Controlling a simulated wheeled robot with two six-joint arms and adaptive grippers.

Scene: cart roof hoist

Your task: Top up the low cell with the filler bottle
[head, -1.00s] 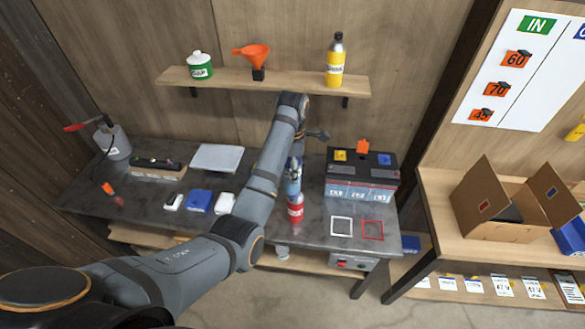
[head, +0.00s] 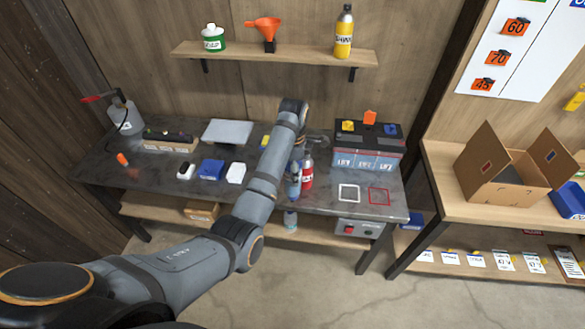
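The battery (head: 368,158) stands at the right of the dark workbench. It has a black top, a pale front with several labelled cells, and yellow, orange and blue pieces on top. Cell levels are too small to read. My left arm reaches over the bench. Which bottle is the filler is unclear. My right gripper is out of view.
An open cardboard box (head: 497,180) stands on the right table.

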